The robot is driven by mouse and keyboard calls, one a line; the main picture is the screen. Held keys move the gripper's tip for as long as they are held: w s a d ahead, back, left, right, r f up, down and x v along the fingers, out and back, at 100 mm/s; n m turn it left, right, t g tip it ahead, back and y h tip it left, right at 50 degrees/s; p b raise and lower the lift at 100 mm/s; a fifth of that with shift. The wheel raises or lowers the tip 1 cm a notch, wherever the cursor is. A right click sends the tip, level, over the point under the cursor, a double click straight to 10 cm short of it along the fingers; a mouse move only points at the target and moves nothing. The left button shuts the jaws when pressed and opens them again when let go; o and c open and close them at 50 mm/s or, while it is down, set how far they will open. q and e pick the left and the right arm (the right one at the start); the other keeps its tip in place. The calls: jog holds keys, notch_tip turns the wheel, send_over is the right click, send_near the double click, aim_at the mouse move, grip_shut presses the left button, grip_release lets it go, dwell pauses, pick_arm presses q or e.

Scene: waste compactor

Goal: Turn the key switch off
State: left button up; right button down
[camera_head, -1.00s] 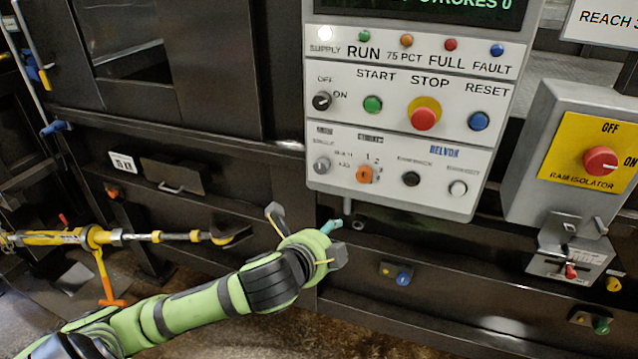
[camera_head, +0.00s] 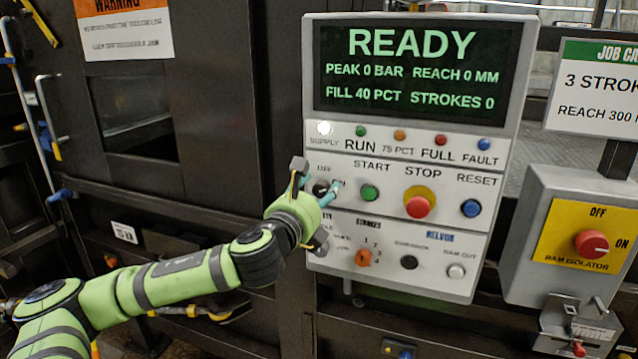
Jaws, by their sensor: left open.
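The key switch (camera_head: 320,188) is a small round black knob at the left end of the control panel's (camera_head: 440,192) button row, under the OFF label. The ON label to its right is mostly covered by my gripper. My left gripper (camera_head: 318,176) is open and empty, reaching up from the lower left. In the picture, its fingertips lie to either side of the switch. I cannot tell whether they touch it or which way the switch points. My right gripper is not in view.
The green START button (camera_head: 369,193), red STOP button (camera_head: 418,206) and blue RESET button (camera_head: 471,208) are to the right. An orange selector (camera_head: 363,257) sits below. The screen (camera_head: 415,68) reads READY and the white SUPPLY lamp (camera_head: 324,128) is lit. A ram isolator (camera_head: 592,244) stands at right.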

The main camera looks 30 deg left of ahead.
pick_arm(q)
jog(key=shift+w+a, duration=0.1)
jog(key=shift+w, duration=0.3)
grip_shut()
jog(key=shift+n, duration=0.4)
jog(key=n+b, duration=0.2)
jog(key=n, duration=0.3)
jog(key=shift+n, duration=0.3)
jog(key=n+b, duration=0.1)
jog(key=n, duration=0.4)
jog(key=shift+r+n, duration=0.1)
jog(key=shift+n, duration=0.2)
